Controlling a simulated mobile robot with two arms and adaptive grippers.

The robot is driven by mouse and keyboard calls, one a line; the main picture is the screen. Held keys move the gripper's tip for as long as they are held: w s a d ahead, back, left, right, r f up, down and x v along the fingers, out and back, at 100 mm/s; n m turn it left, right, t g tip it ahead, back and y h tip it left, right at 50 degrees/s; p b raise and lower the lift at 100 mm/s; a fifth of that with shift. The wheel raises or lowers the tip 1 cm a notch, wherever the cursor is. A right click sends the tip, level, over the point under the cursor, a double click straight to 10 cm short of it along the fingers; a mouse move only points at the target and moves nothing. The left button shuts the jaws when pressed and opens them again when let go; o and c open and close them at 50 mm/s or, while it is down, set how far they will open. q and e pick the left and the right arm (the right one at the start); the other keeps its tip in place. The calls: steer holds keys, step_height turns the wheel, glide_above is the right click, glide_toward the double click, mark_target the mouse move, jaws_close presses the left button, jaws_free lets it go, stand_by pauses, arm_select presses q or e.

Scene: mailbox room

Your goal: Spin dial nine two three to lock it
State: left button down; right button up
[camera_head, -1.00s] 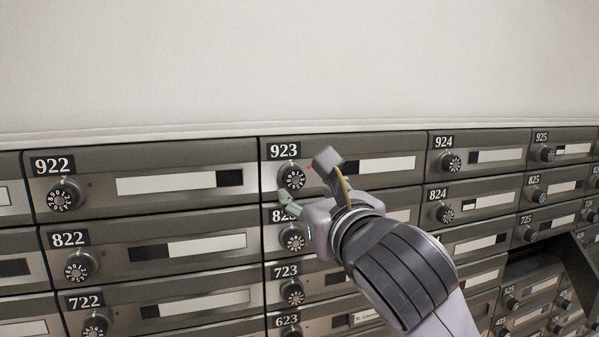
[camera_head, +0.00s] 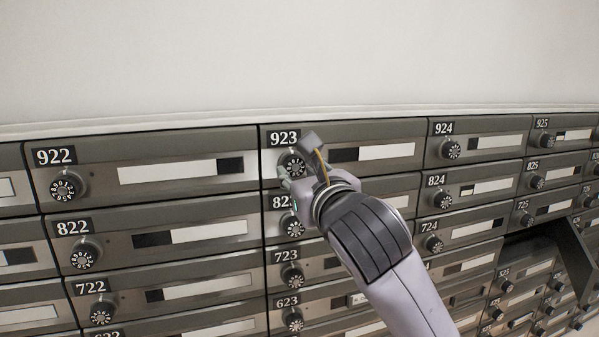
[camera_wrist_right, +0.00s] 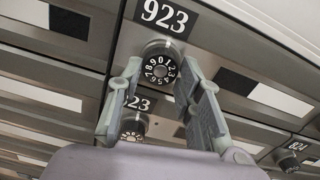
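Dial 923 (camera_head: 294,164) is a round black dial with white numbers, under the "923" label on a grey mailbox door in the top row. It also shows in the right wrist view (camera_wrist_right: 158,68), where its number ring faces me. My right gripper (camera_head: 296,157) is at the dial, and its fingers cover part of the dial's edge in the head view. In the right wrist view the gripper (camera_wrist_right: 160,74) is open, with one finger on each side of the dial's lower part. I cannot tell whether the fingers touch it. My left gripper is not in view.
Dial 823 (camera_head: 292,226) is just below, partly behind my right gripper. Dials 922 (camera_head: 68,186) and 924 (camera_head: 450,149) are to the sides. A mailbox door (camera_head: 572,246) stands open at the right. The wall above the mailboxes (camera_head: 300,60) is bare.

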steer(key=c, duration=0.6)
steer(key=shift+m, duration=0.3)
steer(key=shift+c, duration=0.2)
